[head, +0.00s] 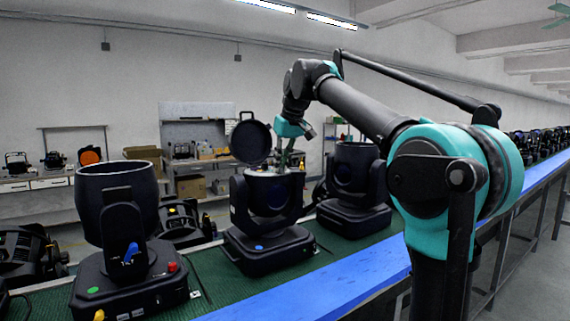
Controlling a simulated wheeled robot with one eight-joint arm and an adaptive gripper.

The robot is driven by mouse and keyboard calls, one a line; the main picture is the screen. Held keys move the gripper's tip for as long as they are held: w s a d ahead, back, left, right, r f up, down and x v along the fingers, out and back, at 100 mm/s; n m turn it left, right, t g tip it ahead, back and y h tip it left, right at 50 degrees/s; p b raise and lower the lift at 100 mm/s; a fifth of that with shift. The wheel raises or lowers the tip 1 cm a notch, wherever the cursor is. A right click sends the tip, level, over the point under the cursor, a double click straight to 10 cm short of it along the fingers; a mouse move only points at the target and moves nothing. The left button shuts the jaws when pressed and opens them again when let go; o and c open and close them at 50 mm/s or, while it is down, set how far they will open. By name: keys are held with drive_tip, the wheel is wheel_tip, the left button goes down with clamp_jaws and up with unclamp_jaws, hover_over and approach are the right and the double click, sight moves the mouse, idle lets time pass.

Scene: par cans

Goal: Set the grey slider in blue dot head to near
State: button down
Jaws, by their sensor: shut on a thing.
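The blue dot head (265,198) is a black moving light on the belt in the middle of the head view. A blue dot (259,247) marks the front of its base. Its round lid (250,142) stands open at the upper left. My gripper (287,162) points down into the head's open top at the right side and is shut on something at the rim. The grey slider is too small and too hidden by the gripper and rim to make out clearly; the thing held there appears to be it.
A head with a green dot (113,197) stands at the left, close by. Another black head (354,182) stands just right of the blue dot head. The green belt (215,275) has a blue edge rail (345,285) in front. Shelves stand behind.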

drive_tip(key=shift+s+a, duration=0.25)
drive_tip(key=shift+a, duration=0.1)
drive_tip(key=c, duration=1.5)
unclamp_jaws()
drive_tip(key=shift+c, duration=0.2)
drive_tip(key=shift+r, duration=0.1)
drive_tip(key=v, duration=1.1)
drive_tip(key=shift+s+d+r, duration=0.2)
drive_tip(key=shift+r, duration=0.15)
